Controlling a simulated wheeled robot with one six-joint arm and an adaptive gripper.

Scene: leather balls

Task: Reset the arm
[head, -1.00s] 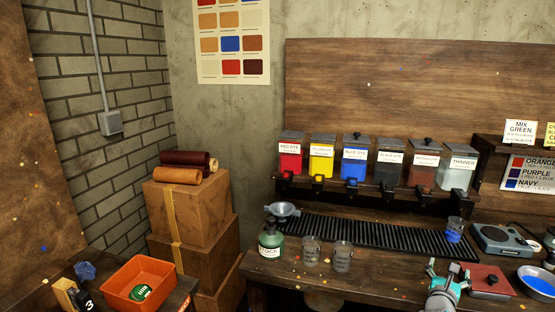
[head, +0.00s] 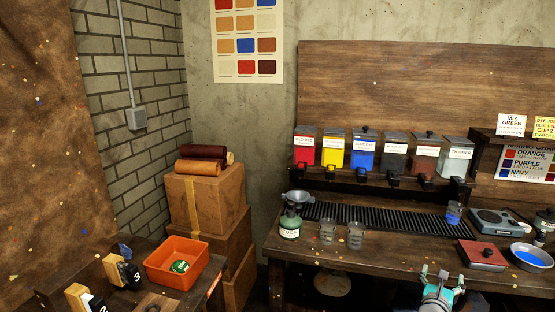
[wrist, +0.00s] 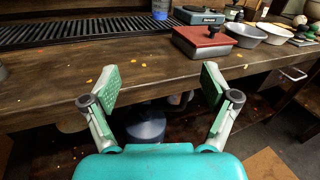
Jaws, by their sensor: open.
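My gripper (head: 442,277) shows at the bottom of the head view, in front of the workbench's front edge. In the wrist view my gripper (wrist: 155,88) has its two green-padded fingers spread wide, with nothing between them. The workbench (head: 400,263) lies just beyond the fingertips. A red-lidded box (wrist: 205,40) stands on the bench beyond the right finger.
Dye dispensers (head: 362,153) line the back above a black grate (head: 385,218). An orange bin (head: 177,263) is at left.

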